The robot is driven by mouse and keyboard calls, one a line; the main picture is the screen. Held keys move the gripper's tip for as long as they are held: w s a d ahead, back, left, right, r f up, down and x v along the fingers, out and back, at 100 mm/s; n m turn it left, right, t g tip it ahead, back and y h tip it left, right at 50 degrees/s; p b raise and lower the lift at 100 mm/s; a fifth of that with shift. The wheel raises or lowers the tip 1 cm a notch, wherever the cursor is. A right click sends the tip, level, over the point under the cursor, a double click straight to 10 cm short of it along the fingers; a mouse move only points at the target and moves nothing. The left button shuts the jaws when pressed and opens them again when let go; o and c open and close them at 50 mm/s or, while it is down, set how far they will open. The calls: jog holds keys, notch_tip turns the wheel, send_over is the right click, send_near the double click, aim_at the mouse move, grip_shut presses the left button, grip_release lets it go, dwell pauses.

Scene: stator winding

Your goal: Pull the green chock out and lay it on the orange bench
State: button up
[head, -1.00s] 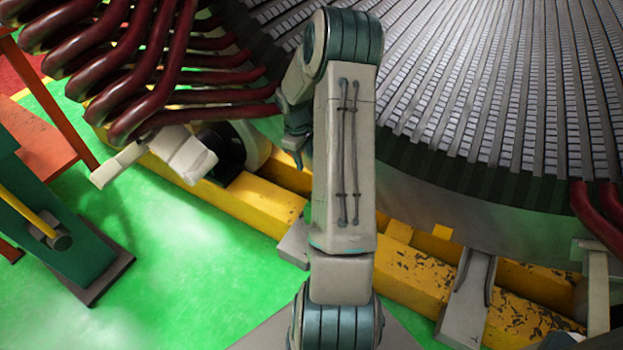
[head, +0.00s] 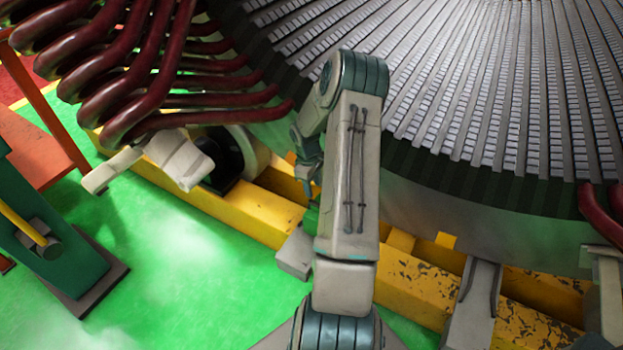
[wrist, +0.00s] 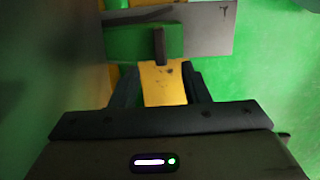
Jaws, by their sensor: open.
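The green chock (wrist: 140,42) shows in the wrist view, just beyond my fingertips, with a short dark upright tab on its near side. In the head view a small part of the green chock (head: 311,219) shows beside my arm, low by the yellow beam; the rest is hidden. My gripper (wrist: 161,78) is open and empty, its two dark fingers apart and pointing at the chock, not around it. The orange bench (head: 32,150) stands at the left edge of the head view.
The big slotted stator (head: 470,90) fills the upper right. Dark red coil bars (head: 150,75) hang at upper left. The yellow beam (head: 225,208) runs below the stator, with a grey block (head: 295,252) beside it. Green floor is open between beam and bench.

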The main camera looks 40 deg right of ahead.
aim_at(311, 217)
jog(key=f+b, duration=0.1)
jog(key=f, duration=0.5)
jog(key=s+f+b, duration=0.1)
jog(key=f, duration=0.2)
jog(key=shift+d+f+b, duration=0.25)
jog(key=shift+f+b, duration=0.05)
grip_shut()
